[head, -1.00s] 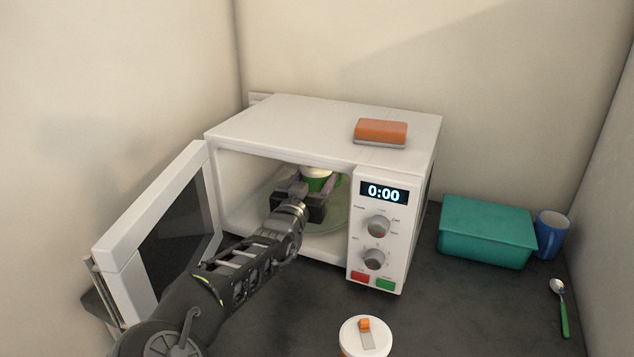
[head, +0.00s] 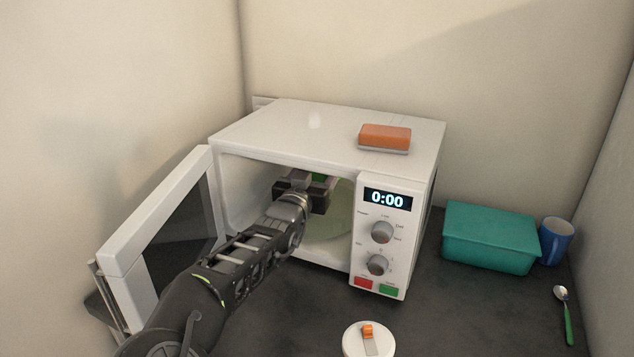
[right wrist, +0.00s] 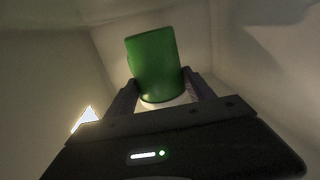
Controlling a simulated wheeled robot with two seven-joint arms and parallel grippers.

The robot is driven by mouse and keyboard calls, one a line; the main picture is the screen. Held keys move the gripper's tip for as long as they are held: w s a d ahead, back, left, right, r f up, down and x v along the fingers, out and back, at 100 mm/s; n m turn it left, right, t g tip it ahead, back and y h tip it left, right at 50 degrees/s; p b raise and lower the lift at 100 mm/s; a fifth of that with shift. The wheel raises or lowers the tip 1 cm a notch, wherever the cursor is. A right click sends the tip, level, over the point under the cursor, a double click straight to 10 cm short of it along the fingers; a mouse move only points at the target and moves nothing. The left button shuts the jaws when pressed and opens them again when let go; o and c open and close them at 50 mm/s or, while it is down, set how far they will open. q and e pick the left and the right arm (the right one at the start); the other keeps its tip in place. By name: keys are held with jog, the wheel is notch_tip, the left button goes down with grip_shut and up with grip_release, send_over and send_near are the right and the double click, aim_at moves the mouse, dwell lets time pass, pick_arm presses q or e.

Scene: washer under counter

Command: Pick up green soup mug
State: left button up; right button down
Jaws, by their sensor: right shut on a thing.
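The green soup mug (right wrist: 153,62) is between the two fingers of my right gripper (right wrist: 158,82) in the right wrist view, inside the microwave. It looks tilted there, with a pale band at the end towards the palm. In the head view only a small green patch of the mug (head: 318,177) shows beyond my right gripper (head: 304,190), just under the top edge of the microwave opening. My right gripper is shut on the mug. The mug's upper part is hidden in the head view. My left gripper is not in view.
The white microwave (head: 270,138) has its door (head: 165,235) open to the left. Its glass turntable (head: 335,222) looks bare where it shows. An orange sponge (head: 385,136) lies on top. A teal box (head: 490,238), blue mug (head: 556,241), spoon (head: 567,315) and white-lidded container (head: 368,340) are on the counter.

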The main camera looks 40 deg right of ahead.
jog(key=s+a+p, duration=0.1)
jog(key=s+a, duration=0.1)
jog(key=a, duration=0.6)
jog(key=s+a+p, duration=0.2)
jog(key=s+a, duration=0.1)
jog(key=a, duration=0.6)
jog(key=shift+a, duration=0.2)
dwell(0.4)
